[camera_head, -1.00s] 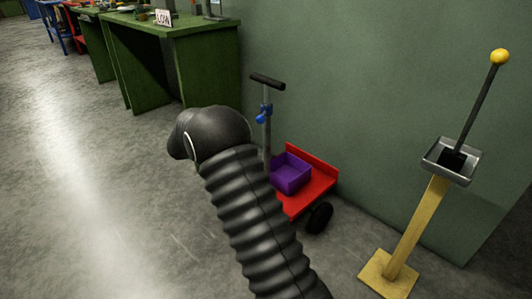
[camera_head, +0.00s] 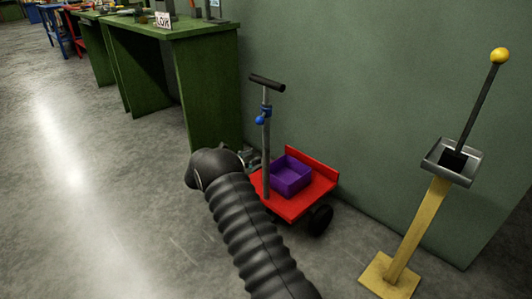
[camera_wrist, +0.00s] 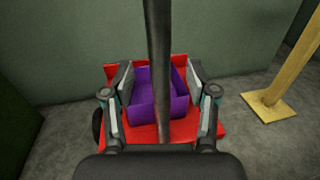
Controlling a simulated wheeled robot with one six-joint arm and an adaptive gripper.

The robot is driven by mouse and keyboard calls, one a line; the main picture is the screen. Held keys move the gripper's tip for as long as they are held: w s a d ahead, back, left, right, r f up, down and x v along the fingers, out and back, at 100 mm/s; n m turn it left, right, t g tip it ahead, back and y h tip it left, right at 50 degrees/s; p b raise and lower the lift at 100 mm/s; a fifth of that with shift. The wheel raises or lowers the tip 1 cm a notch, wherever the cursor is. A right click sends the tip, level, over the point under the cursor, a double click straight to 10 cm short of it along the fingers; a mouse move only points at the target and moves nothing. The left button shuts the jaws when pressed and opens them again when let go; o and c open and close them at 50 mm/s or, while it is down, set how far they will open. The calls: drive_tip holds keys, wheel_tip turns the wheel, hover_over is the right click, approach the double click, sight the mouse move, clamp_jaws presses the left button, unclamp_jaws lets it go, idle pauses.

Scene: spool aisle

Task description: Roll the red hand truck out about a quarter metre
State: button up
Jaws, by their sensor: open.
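The red hand truck (camera_head: 312,203) stands on the floor by the green wall. Its upright grey pole (camera_head: 266,145) carries a black crossbar handle (camera_head: 267,82) and a blue fitting (camera_head: 265,115). A purple open box (camera_head: 290,177) sits on its red platform. In the wrist view, the pole (camera_wrist: 158,50) passes between the spread fingers of my gripper (camera_wrist: 160,76), with space on both sides. The fingers are open and hold nothing. In the head view my gripper (camera_head: 249,158) is mostly hidden behind my arm, low and left of the pole.
A yellow lever stand (camera_head: 412,235) with a yellow knob stands to the right of the truck. Green workbenches (camera_head: 213,90) line the back left. The wall is close behind the truck. Open concrete floor lies to the left.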

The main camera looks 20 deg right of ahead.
sight(266, 152)
drive_tip(key=d, duration=0.4)
drive_tip(key=w+d, duration=0.1)
drive_tip(key=d, duration=0.2)
drive_tip(key=shift+d, duration=0.1)
clamp_jaws()
